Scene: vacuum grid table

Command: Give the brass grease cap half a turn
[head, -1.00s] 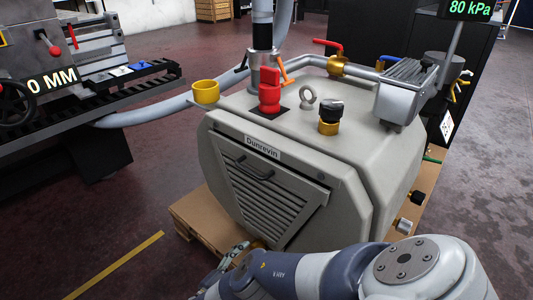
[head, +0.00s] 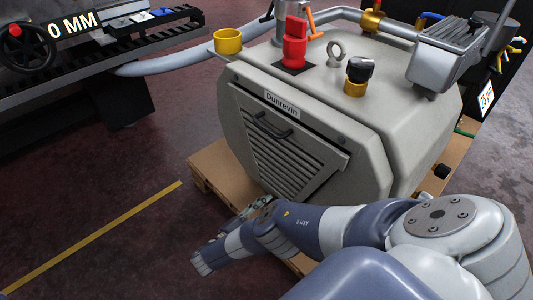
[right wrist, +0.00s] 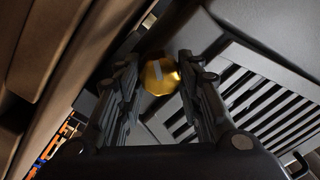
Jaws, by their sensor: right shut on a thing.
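The brass grease cap (right wrist: 162,78) is a gold, faceted cap with a grey mark across its face. In the right wrist view it sits between the two dark fingers of my right gripper (right wrist: 158,66), which are shut on it. In the head view the right gripper (head: 262,206) is low at the front of the grey Dunrevin machine (head: 225,120), partly hidden by my own wrist, and the cap cannot be made out there. My left gripper is out of view.
The machine stands on a wooden pallet (head: 205,165). A louvred panel (head: 285,150) with a handle is close to the right gripper. A yellow cup (head: 228,42) and a red valve (head: 294,50) are on top. The floor to the left is clear.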

